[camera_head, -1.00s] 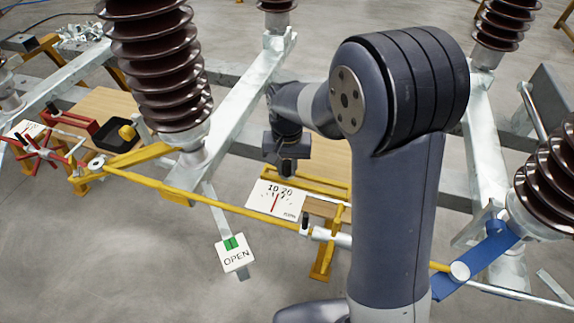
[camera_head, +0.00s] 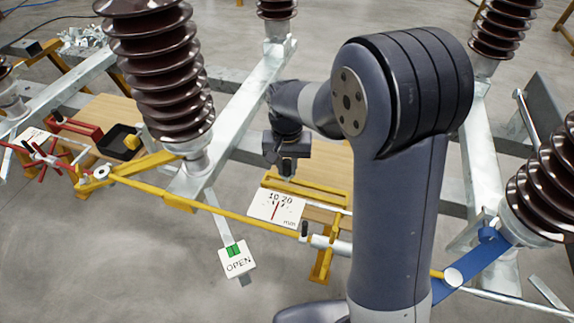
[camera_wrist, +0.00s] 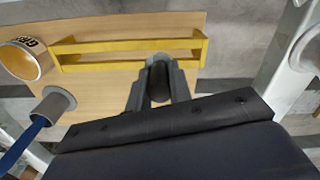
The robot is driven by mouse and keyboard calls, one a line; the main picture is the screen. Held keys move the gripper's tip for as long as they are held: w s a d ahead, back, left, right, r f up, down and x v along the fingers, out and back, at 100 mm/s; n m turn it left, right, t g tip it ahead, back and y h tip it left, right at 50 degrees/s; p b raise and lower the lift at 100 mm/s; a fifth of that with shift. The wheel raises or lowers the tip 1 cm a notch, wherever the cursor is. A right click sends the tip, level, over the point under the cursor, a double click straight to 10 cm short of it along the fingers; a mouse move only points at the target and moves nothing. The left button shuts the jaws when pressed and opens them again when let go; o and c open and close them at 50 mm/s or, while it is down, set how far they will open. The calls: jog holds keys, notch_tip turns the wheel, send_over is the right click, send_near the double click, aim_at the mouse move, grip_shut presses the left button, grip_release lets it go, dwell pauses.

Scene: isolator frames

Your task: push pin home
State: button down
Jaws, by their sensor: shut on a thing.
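My gripper (camera_wrist: 158,92) is shut on a dark, rounded, cylindrical thing (camera_wrist: 159,82) in the wrist view. A grey round part shows at its far end; I cannot tell whether it is the pin. In the head view my gripper (camera_head: 289,173) hangs over the wooden board, behind the white dial plate (camera_head: 264,209), and what it holds is too small to make out. A small black-topped upright peg (camera_head: 304,229) stands at the joint of the yellow rod and the pale tube, apart from my gripper.
A yellow rail frame (camera_wrist: 125,46) lies just beyond my fingers. Brown insulators (camera_head: 160,70), an OPEN sign (camera_head: 237,265) and a blue lever (camera_head: 478,266) stand around.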

aim_at(287, 161)
jog(key=shift+r+p, duration=1.1)
jog(key=shift+r, duration=0.45)
